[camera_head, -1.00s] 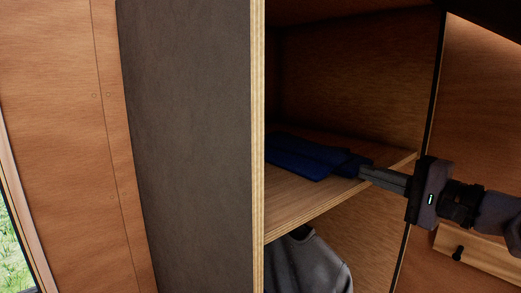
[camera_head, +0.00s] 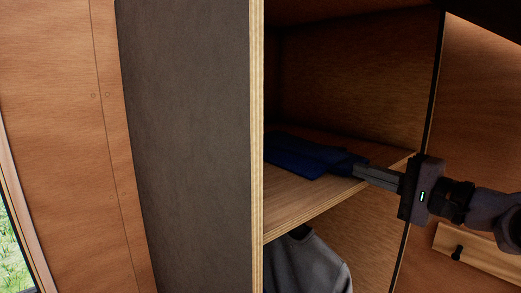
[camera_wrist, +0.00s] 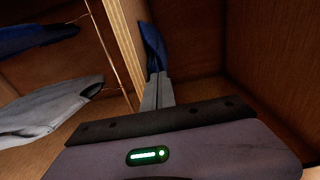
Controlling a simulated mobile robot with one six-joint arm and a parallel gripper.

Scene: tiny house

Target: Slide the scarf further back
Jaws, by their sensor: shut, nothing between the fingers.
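The dark blue scarf (camera_head: 302,158) lies folded on the wooden shelf (camera_head: 300,205) inside the cupboard, its right end near the shelf's front edge. My gripper (camera_head: 357,170) reaches in from the right, its fingers shut with nothing between them. The fingertips are at the scarf's right end and look to be touching it. In the wrist view the scarf (camera_wrist: 153,46) shows as a narrow blue strip just beyond the fingertips (camera_wrist: 158,76). The left part of the scarf is hidden behind the cupboard's side panel in the head view.
A grey garment (camera_head: 308,265) hangs below the shelf; it also shows in the wrist view (camera_wrist: 50,112) beside a blue garment (camera_wrist: 35,38). The cupboard's side panel (camera_head: 257,150) stands to the left.

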